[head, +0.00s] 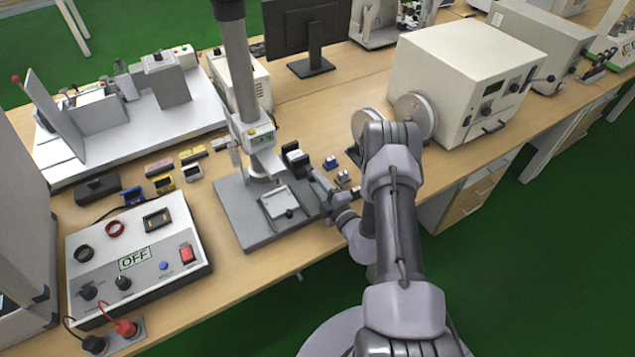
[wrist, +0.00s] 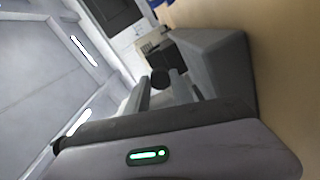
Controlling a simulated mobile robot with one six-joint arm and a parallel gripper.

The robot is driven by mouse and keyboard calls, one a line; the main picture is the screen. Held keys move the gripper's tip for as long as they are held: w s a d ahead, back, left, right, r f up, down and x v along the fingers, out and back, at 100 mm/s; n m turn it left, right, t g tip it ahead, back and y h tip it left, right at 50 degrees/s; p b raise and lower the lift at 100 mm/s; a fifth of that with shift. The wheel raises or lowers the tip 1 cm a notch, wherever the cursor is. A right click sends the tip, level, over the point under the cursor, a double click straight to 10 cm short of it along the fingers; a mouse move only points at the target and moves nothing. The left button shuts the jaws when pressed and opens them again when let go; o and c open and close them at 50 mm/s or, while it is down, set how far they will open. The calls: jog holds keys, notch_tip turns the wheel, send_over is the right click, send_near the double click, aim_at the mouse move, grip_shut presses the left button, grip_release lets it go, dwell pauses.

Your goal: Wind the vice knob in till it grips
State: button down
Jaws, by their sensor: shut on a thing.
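The vice (head: 276,204) is a pale, flat fixture on the grey base of the test stand in the head view. My gripper (head: 318,190) reaches in from the right, low beside the base's right edge. In the wrist view the black round vice knob (wrist: 160,78) shows between the tips of my gripper (wrist: 173,85), which is shut on it. The contact is small and partly hidden by the fingers. The gap between the vice jaws is too small to make out.
A grey column (head: 238,70) rises from the stand's base (head: 240,215). A control box (head: 140,255) marked OFF is at the left. Small blocks (head: 331,163) lie behind my gripper. A large white instrument (head: 450,75) stands at the right. The table's front edge is close to my arm.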

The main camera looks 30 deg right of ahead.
jog(key=shift+r, duration=0.1)
jog(key=c, duration=1.1)
grip_release()
jog(key=s+p, duration=0.3)
jog(key=s, duration=1.4)
jog(key=shift+s+d+r, duration=0.15)
jog(key=shift+d, duration=0.2)
